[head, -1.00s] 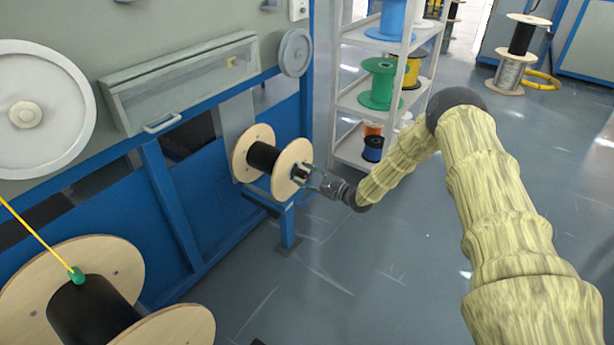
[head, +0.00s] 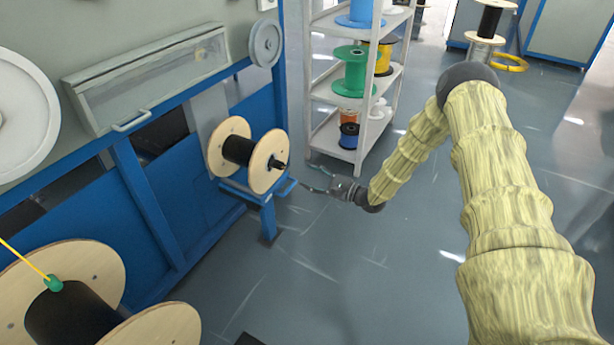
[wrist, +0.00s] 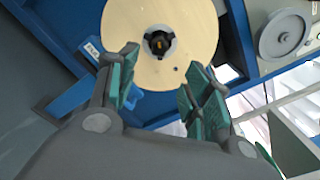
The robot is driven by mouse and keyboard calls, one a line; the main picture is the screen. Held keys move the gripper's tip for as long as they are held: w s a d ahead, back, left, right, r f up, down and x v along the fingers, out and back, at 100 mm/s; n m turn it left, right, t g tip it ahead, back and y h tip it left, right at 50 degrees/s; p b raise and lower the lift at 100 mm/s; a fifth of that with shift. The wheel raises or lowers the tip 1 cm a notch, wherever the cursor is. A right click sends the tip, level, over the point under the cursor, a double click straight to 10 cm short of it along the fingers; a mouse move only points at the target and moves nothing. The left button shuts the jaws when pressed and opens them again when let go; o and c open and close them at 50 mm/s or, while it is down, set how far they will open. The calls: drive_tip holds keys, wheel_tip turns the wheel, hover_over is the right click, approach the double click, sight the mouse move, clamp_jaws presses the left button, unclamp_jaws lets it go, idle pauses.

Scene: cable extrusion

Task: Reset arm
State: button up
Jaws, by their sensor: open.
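My gripper (head: 314,180) is at the end of my sleeved arm, to the right of the black-cored wooden spool (head: 264,163) on the blue machine. In the wrist view its green-padded fingers (wrist: 160,92) are spread apart with nothing between them. The spool's round flange (wrist: 160,75) with its dark hub faces the wrist camera, beyond the fingertips. The gripper and spool are apart.
A white shelf rack (head: 318,125) with coloured spools stands behind my gripper. A large wooden spool (head: 160,328) with yellow cable is at the lower left. The blue and grey machine (head: 165,190) borders the left. The grey floor (head: 330,285) in front is clear.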

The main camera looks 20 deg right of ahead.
idle(0.4)
drive_tip(key=s+a+f+n+g+h, duration=0.5)
drive_tip(key=s+a+f+n, duration=0.2)
drive_tip(key=s+a+f, duration=0.8)
drive_tip(key=s+f+n+g+h, duration=0.25)
drive_tip(key=s+n, duration=0.25)
drive_tip(key=s, duration=0.9)
drive_tip(key=s+f+n+g+h, duration=0.2)
drive_tip(key=s+n+g, duration=0.2)
drive_tip(key=s, duration=1)
drive_tip(key=s+d+r+n+g+h, duration=0.1)
drive_tip(key=s+n, duration=0.1)
drive_tip(key=s, duration=0.3)
drive_tip(key=s+d+r+n+g+h, duration=0.1)
drive_tip(key=s+d+r+n+g, duration=0.1)
drive_tip(key=s, duration=0.3)
wheel_tip(320, 180, up, 25)
drive_tip(key=p, duration=2.5)
drive_tip(key=shift+s, duration=0.15)
drive_tip(key=shift+y, duration=0.25)
